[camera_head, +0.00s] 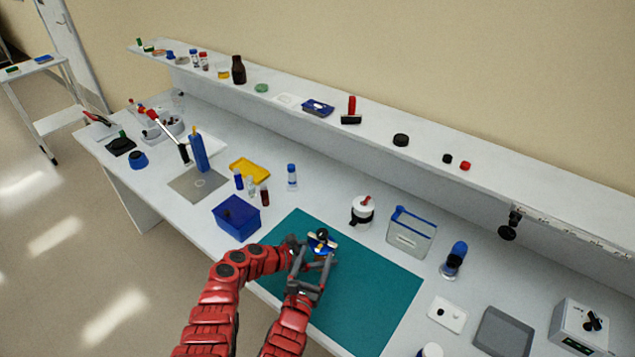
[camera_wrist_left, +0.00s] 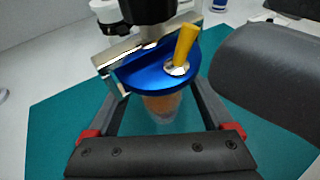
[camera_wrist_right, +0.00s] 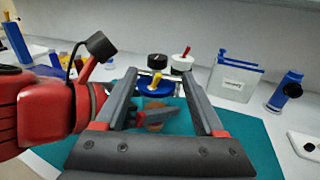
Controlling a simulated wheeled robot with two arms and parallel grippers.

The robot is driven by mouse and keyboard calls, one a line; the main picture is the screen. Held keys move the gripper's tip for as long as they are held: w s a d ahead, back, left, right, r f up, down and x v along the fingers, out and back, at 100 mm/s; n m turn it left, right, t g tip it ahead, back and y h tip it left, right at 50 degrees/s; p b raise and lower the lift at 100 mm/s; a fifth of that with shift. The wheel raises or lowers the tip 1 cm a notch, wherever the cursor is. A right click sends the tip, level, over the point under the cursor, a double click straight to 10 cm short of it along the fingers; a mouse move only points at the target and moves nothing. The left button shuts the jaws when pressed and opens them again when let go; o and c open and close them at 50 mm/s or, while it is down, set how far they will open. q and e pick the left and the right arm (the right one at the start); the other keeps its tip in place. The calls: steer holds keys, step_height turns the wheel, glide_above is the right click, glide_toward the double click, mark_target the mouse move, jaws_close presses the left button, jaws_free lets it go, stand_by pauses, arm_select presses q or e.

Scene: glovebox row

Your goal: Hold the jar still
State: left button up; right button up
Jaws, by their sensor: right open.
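The jar has an orange body (camera_wrist_left: 162,104) and a wide blue lid (camera_wrist_left: 150,74), and stands upright over the teal mat (camera_head: 372,300). The lid carries a yellow peg (camera_wrist_left: 184,44) and a metal bracket (camera_wrist_left: 118,52); the lid also shows in the right wrist view (camera_wrist_right: 156,87). My left gripper (camera_wrist_left: 158,100) has a finger on each side of the jar; the lid hides the fingertips, so contact is unclear. My right gripper (camera_wrist_right: 160,80) is open and empty, its fingers pointing toward the jar from the near side. In the head view both grippers crowd the jar's near side.
A blue bin (camera_head: 237,217) stands left of the mat. A white pot with a red-handled lid (camera_head: 362,209) and a clear blue-rimmed box (camera_head: 411,232) stand behind it. A blue-topped device (camera_head: 454,259) is at right. The mat's right part is clear.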

arm_select(q)
steer(key=shift+o, duration=0.7)
